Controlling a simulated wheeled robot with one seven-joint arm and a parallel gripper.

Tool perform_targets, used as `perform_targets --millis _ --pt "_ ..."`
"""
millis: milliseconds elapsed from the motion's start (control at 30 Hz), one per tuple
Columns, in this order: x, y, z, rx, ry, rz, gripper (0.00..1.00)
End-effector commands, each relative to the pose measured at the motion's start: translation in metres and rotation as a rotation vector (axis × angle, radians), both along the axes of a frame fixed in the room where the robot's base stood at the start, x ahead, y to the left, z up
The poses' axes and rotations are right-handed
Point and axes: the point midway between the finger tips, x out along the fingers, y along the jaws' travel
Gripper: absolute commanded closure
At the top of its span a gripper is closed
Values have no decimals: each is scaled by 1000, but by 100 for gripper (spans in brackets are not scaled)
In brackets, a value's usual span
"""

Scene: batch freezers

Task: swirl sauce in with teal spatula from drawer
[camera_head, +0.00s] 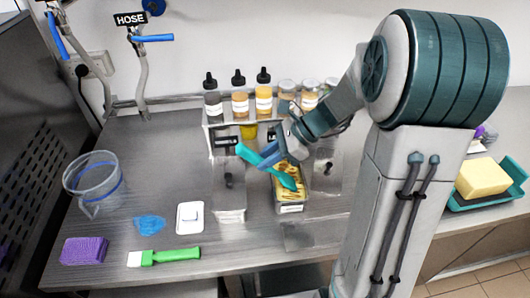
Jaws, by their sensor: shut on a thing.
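My gripper (279,151) is shut on the teal spatula (250,155), above the middle of the counter. The spatula's wide teal end (287,181) points down into a narrow metal pan (291,209) of yellow food with dark streaks (293,194). Whether it touches the food or only hangs over it, I cannot tell. Several sauce bottles with black droppers (239,96) stand on a rack behind the pan. The drawer's inside is not visible, and my arm hides part of the counter to the right.
A clear jug (95,183), purple sponge (84,250), blue cloth (150,224), white dish (190,217) and green-handled brush (170,257) lie on the left counter. A teal tray (495,200) with a yellow sponge (482,177) is at the right. Lidded jars (309,93) stand beside the bottles.

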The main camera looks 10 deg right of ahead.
Motion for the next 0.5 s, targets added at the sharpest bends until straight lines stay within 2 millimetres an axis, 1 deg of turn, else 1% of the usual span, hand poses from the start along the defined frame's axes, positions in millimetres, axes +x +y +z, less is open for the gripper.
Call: perform_targets --millis 133,500 --pt "-12 1 -1 0 -1 -1 100" --pt "18 0 1 1 0 1 100"
